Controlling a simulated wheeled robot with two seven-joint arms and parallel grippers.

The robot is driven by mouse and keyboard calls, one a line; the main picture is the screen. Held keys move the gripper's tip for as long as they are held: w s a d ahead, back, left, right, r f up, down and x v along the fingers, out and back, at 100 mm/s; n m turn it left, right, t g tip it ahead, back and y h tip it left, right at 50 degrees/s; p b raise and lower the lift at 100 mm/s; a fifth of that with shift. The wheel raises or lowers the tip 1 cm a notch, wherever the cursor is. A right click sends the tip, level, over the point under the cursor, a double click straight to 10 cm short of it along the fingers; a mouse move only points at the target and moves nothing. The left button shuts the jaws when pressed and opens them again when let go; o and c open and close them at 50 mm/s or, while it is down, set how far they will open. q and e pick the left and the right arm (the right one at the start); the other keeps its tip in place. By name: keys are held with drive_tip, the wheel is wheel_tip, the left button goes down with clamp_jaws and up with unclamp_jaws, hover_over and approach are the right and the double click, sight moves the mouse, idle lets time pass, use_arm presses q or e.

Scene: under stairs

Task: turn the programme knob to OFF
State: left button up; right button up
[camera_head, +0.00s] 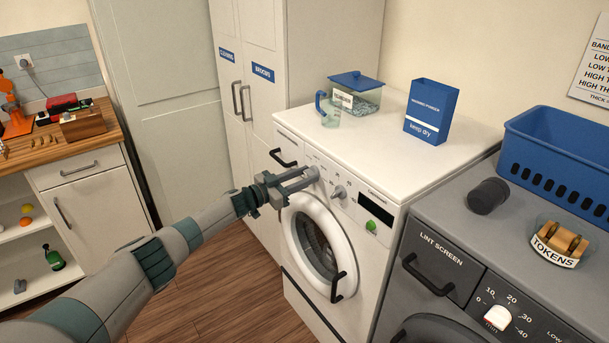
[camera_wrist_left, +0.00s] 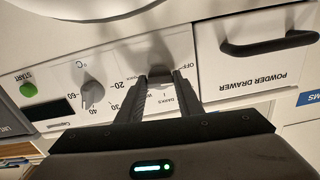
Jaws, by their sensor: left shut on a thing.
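The programme knob (camera_head: 313,173) is on the white washing machine's front panel, between the powder drawer and the temperature knob. My left gripper (camera_head: 306,178) reaches it from the left and is shut on it. In the left wrist view the two dark fingers stand on either side of the knob (camera_wrist_left: 159,76), seen upside down. The word OFF (camera_wrist_left: 187,66) is printed just right of the knob there. The fingers hide part of the dial's printing, and I cannot tell where the knob points. My right gripper is in neither view.
The temperature knob (camera_head: 339,192) and green START button (camera_head: 371,225) are close by on the panel. The powder drawer (camera_wrist_left: 256,50) has a black handle beside the gripper. The round door (camera_head: 318,245) is below. A grey dryer (camera_head: 470,255) stands right.

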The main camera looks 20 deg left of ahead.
use_arm(q)
drive_tip(key=shift+f+n, duration=0.1)
drive_tip(key=shift+n, duration=1.2)
drive_tip(key=o, duration=1.1)
drive_tip(key=shift+s, duration=0.1)
drive_tip(key=shift+s+a, duration=0.45)
drive_tip(key=shift+b+v, duration=1.6)
drive_tip(key=shift+v, duration=6.4)
